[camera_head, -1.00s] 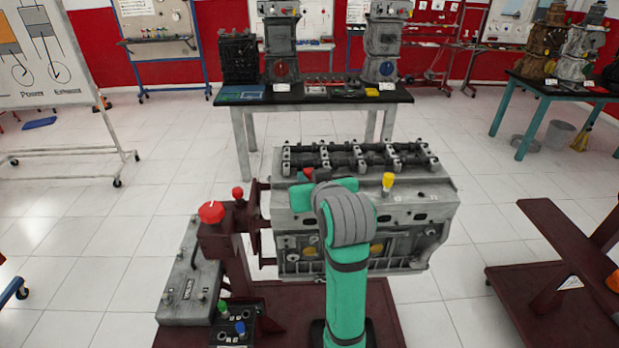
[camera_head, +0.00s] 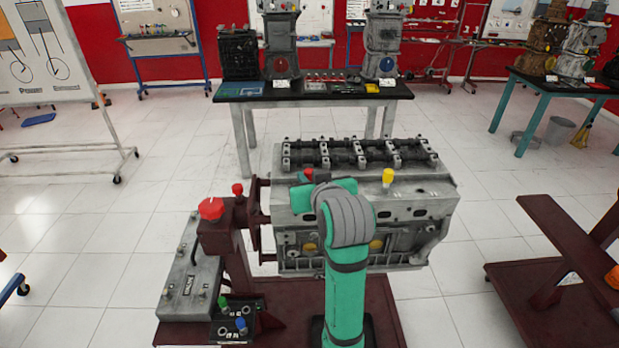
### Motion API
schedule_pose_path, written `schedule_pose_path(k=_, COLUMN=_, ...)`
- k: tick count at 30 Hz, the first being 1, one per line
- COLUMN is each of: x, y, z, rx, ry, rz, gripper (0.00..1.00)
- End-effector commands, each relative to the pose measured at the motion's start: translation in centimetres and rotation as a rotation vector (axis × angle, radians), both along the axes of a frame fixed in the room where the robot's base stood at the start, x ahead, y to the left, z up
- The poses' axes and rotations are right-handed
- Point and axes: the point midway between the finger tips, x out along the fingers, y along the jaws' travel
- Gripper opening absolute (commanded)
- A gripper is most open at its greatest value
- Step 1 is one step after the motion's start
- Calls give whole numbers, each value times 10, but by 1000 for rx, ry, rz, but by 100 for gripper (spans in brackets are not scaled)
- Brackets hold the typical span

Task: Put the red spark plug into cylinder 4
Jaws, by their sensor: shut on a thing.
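The engine block (camera_head: 420,205) stands on its stand in the middle, with its top row facing up. A small red piece, which looks like the red spark plug (camera_head: 308,173), shows above the engine's near edge, just past my green wrist. My gripper (camera_head: 310,177) is mostly hidden behind my wrist and appears shut on this plug. The plug's lower end and the hole under it are hidden, so I cannot tell whether it is in a hole.
A dark tray (camera_head: 218,336) at lower left holds a green plug (camera_head: 223,302) and a blue plug (camera_head: 240,325). A big red knob (camera_head: 211,209) and a smaller red knob (camera_head: 238,189) stand left of the engine. A dark red stand (camera_head: 545,290) is at right.

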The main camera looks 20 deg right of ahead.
Motion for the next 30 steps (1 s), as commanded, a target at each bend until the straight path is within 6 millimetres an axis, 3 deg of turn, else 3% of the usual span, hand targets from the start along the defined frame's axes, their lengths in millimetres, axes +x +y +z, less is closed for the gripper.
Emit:
schedule_pose_path(k=21, x=0, y=0, z=-5, rx=0, ry=0, rz=0, gripper=0)
schedule_pose_path(k=22, x=0, y=0, z=-5, rx=0, ry=0, rz=0, gripper=25)
schedule_pose_path(k=24, x=0, y=0, z=-5, rx=0, ry=0, rz=0, gripper=40)
schedule_pose_path(k=30, x=0, y=0, z=-5, rx=0, ry=0, rz=0, gripper=40)
